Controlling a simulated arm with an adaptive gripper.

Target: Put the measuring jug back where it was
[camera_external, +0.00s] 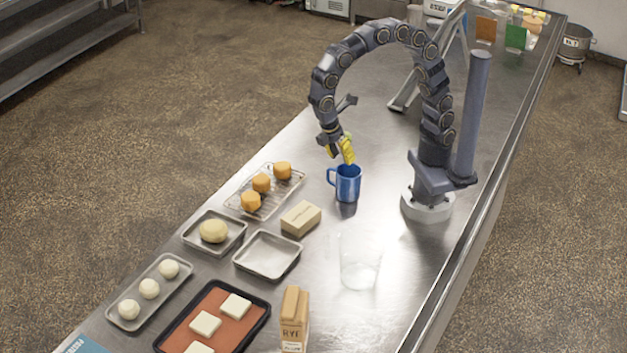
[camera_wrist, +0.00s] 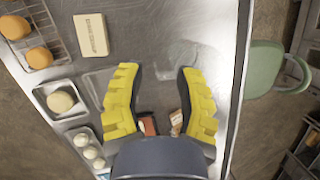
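A clear, see-through container (camera_external: 360,262), which looks like the measuring jug, stands upright on the steel counter at the centre right in the external view. A blue mug (camera_external: 347,184) with its handle to the left stands behind it. My gripper (camera_external: 341,149) has yellow fingers and is just above the blue mug in the picture, apart from the clear jug. In the wrist view my gripper (camera_wrist: 158,72) has its fingers spread with nothing clearly held between them. The blue mug does not show there, and I cannot clearly make out the jug there.
A butter block (camera_external: 301,218), an empty metal tray (camera_external: 268,276), a dough tray (camera_external: 189,236), a rack with orange buns (camera_external: 292,196) and a rye carton (camera_external: 294,325) stand left of or before the jug. Bare counter (camera_external: 415,245) lies right of the jug.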

